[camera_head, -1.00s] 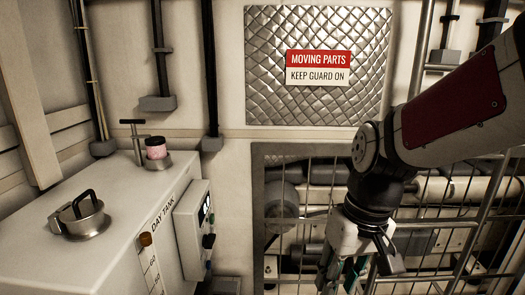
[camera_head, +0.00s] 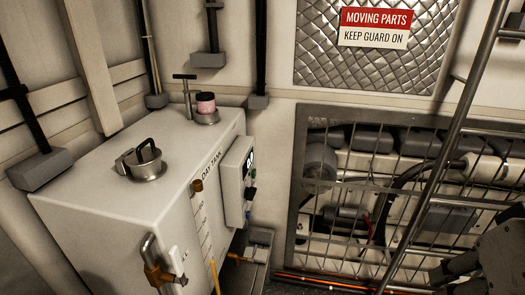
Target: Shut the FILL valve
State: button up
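The white day tank (camera_head: 95,205) stands at the left, lettered DAY TANK. Low on its front is a brass fitting (camera_head: 157,275) below a bent grey metal pipe (camera_head: 149,246), beside a small white plate (camera_head: 176,261) whose lettering is too small to read. A yellow handle-like bar (camera_head: 214,276) and a small brass fitting (camera_head: 234,257) show farther right. I cannot tell which of these is the FILL valve, or its position. My gripper (camera_head: 456,268) is partly seen, dark, at the lower right, well apart from the tank; its fingers are unclear.
A lidded filler (camera_head: 147,172), a T-handle (camera_head: 185,78) and a pink-filled cup (camera_head: 205,104) are on the tank top. A control box (camera_head: 236,180) juts from its side. A barred guard (camera_head: 300,215) covers machinery at right. The floor between is narrow.

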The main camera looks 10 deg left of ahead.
aim_at(174, 254)
jog(key=k+l+u, duration=0.1)
jog(key=l+u, duration=0.15)
jog(key=u, duration=0.25)
jog(key=k+l+u, duration=0.15)
jog(key=u, duration=0.3)
jog(key=k+l+u, duration=0.15)
jog(key=u, duration=0.35)
jog(key=i+l+u, duration=0.3)
jog(key=i+l, duration=0.15)
jog(key=l, duration=0.25)
